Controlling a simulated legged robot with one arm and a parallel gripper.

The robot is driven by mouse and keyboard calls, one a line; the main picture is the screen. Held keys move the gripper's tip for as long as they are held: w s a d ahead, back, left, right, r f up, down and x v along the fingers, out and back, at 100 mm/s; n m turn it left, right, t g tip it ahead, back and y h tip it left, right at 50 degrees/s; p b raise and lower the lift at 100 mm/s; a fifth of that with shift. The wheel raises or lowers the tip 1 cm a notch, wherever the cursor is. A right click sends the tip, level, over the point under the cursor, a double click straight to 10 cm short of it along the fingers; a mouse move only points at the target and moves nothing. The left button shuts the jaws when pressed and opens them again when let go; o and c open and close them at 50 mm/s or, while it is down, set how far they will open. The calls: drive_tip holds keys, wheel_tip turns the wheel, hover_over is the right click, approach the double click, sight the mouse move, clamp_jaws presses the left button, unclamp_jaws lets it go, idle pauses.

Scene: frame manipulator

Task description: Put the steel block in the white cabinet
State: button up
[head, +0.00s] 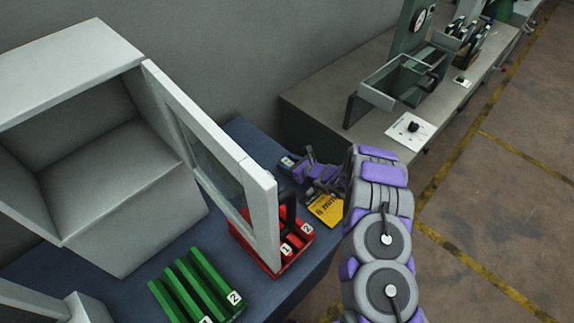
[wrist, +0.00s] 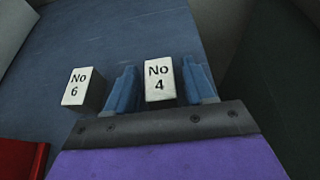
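The white cabinet (head: 75,95) stands at the left in the head view, its glazed door (head: 215,155) swung open and its inside empty. In the wrist view, a small block marked No 4 (wrist: 159,82) sits between the blue fingers of my gripper (wrist: 161,88), with narrow gaps showing on both sides. A second block marked No 6 (wrist: 82,87) stands to the left, outside the fingers. I cannot tell from the pictures which block is steel. In the head view my gripper (head: 290,164) is low over the blue table, right of the cabinet door; the blocks are not clear there.
A red holder (head: 273,258) marked 1 and 2 sits partly behind the cabinet door. A green rack (head: 200,287) lies in front of the cabinet. A yellow item (head: 326,209) lies beside my arm. A grey bench (head: 330,95) stands beyond.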

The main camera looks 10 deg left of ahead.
drive_tip(key=shift+d, duration=0.1)
drive_tip(key=shift+c, duration=1.4)
clamp_jaws()
